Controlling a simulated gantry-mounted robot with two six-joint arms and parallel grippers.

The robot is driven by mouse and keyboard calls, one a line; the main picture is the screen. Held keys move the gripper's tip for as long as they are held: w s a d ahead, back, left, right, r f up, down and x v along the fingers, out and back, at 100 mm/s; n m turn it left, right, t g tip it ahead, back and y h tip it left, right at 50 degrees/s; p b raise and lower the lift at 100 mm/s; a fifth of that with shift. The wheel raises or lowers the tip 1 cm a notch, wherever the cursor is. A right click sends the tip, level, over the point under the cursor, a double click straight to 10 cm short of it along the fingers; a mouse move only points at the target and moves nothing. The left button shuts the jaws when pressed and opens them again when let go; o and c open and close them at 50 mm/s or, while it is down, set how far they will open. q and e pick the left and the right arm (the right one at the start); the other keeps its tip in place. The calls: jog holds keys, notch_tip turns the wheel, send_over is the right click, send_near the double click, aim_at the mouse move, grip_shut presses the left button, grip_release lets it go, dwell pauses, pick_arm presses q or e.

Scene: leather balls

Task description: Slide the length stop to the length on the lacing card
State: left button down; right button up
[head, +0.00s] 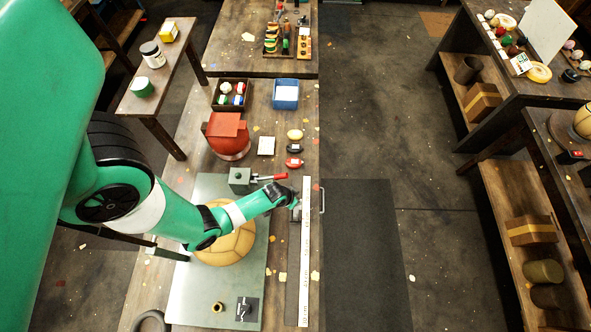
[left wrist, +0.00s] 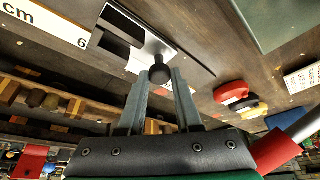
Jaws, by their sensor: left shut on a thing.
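The length stop (left wrist: 128,45) is a bright metal piece with a slot and a round black knob (left wrist: 159,72). It sits at the end of the white centimetre ruler (left wrist: 45,24), where "cm" and a "6" show. My left gripper (left wrist: 160,80) is shut on the knob. In the head view, my left gripper (head: 295,207) is beside the upper part of the ruler (head: 305,260) and mostly hides the stop. A white card (head: 266,145), likely the lacing card, lies farther back. It also shows in the left wrist view (left wrist: 303,77), its writing too small to read. My right gripper is not in view.
A tan ball (head: 240,245) sits on the green-grey mat (head: 195,290) under my left arm. A block with a red handle (head: 240,177) stands near the gripper. Red, black and yellow items (head: 295,149), a blue bin (head: 286,93) and a crate (head: 231,92) lie farther back.

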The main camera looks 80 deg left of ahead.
pick_arm(q)
jog(key=shift+a, duration=0.3)
jog(key=c, duration=0.6)
grip_release()
jog(key=p+v, duration=0.6)
jog(key=v, duration=0.5)
jog(key=shift+r, duration=0.35)
jog(key=shift+d, duration=0.15)
